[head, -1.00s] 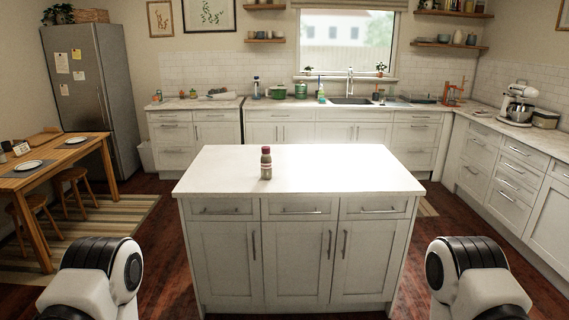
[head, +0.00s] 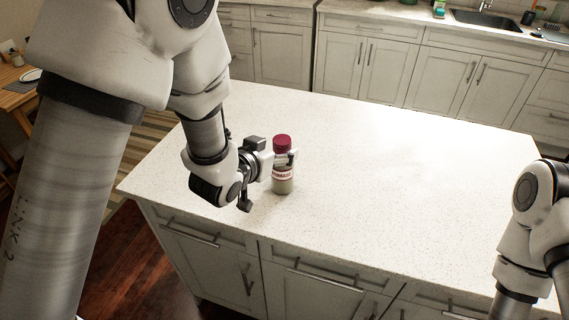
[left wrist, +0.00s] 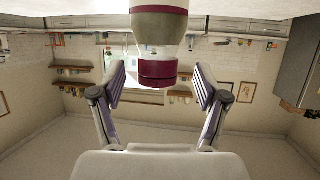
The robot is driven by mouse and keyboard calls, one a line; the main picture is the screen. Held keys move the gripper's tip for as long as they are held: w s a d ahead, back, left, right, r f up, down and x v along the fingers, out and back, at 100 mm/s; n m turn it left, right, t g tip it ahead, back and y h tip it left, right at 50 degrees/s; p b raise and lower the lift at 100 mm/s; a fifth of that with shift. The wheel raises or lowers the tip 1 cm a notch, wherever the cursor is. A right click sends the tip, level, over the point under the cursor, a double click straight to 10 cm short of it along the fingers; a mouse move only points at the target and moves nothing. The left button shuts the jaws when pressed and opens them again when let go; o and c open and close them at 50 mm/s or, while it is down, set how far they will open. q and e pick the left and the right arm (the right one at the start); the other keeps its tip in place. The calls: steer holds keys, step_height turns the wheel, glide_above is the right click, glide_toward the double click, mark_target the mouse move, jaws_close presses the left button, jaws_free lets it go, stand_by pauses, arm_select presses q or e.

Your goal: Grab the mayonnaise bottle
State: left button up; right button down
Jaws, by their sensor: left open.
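The mayonnaise bottle (head: 283,180) stands upright on the white island top, with a dark red cap and a pale label with red print. My left gripper (head: 276,165) is open at the bottle, coming in from its left in the head view. In the left wrist view, which is upside down, the bottle (left wrist: 158,30) is between and just ahead of the two open fingers (left wrist: 160,88). Neither finger clearly touches it. Only part of my right arm shows at the right edge of the head view; its gripper is out of the picture.
The island top (head: 400,190) is otherwise clear, with wide free room right of the bottle. Its front edge and drawers lie below. White cabinets and a sink (head: 486,20) stand behind. A wooden table (head: 15,75) is at the left.

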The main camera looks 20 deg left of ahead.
arm_select(q)
steer(key=shift+w+d+f+p, duration=0.15)
steer(key=shift+w+d+p, duration=0.1)
steer(key=shift+w, duration=0.25)
steer(key=shift+w+d+f+p, duration=0.15)
steer(key=shift+w+d, duration=0.1)
steer(key=shift+w, duration=0.2)
steer(key=shift+w+a+f, duration=0.2)
steer(key=shift+w+f, duration=0.05)
steer(key=shift+w, duration=0.05)
steer(key=shift+d, duration=0.15)
jaws_close()
steer(key=shift+w, duration=0.1)
steer(key=shift+r, duration=0.1)
